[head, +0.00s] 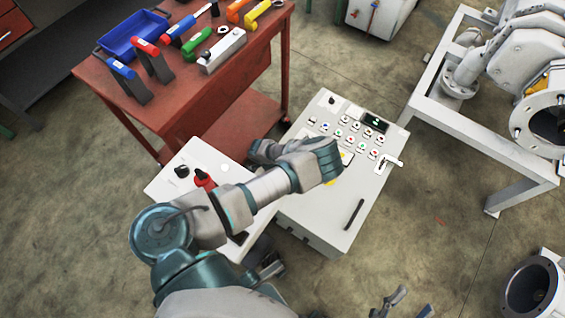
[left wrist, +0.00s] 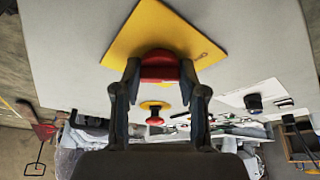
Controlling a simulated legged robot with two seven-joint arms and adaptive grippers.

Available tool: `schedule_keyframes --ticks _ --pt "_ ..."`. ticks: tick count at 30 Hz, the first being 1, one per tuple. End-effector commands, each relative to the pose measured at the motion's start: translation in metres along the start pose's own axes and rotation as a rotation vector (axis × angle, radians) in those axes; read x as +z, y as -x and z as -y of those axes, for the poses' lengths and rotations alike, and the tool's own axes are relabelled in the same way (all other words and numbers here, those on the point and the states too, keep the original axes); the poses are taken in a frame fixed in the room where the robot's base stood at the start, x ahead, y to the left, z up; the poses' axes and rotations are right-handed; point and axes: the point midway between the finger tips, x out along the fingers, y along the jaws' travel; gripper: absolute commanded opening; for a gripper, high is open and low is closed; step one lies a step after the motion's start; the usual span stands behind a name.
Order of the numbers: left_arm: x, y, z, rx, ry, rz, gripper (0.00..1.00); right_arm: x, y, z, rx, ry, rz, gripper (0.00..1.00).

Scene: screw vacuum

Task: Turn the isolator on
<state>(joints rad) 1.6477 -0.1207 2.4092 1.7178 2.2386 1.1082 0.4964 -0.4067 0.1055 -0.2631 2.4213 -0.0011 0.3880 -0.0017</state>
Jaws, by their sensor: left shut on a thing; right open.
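A red isolator knob (left wrist: 160,66) sits on a yellow square plate (left wrist: 150,30) on a pale panel in the left wrist view. My left gripper (left wrist: 160,90) is shut on this knob, one finger on each side. In the head view my left arm reaches over the grey control cabinet (head: 300,212), hiding its own fingertips and most of the knob; a little of the yellow plate (head: 347,158) shows beside the hand. My right gripper (head: 405,305) is open and empty at the bottom edge of the head view, apart from the cabinet.
A red mushroom button (left wrist: 155,120) on a yellow disc is close to the left gripper. A second panel (head: 175,172) stands to the left. A red tool cart (head: 190,100) stands behind. White-framed machinery (head: 485,150) is at right.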

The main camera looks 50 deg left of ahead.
Motion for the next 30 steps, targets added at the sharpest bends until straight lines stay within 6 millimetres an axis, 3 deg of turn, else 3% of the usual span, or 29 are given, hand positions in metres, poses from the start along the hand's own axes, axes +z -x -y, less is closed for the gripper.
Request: schedule_keyframes --ticks 15,30 --pt "-0.006 0.003 0.006 0.174 -0.447 -0.007 0.07 0.052 0.006 -0.009 0.013 0.030 0.424 0.57" --pt "-0.006 0.000 0.007 0.330 -0.819 -0.005 0.07 0.079 0.028 -0.015 0.027 0.043 0.667 0.57"
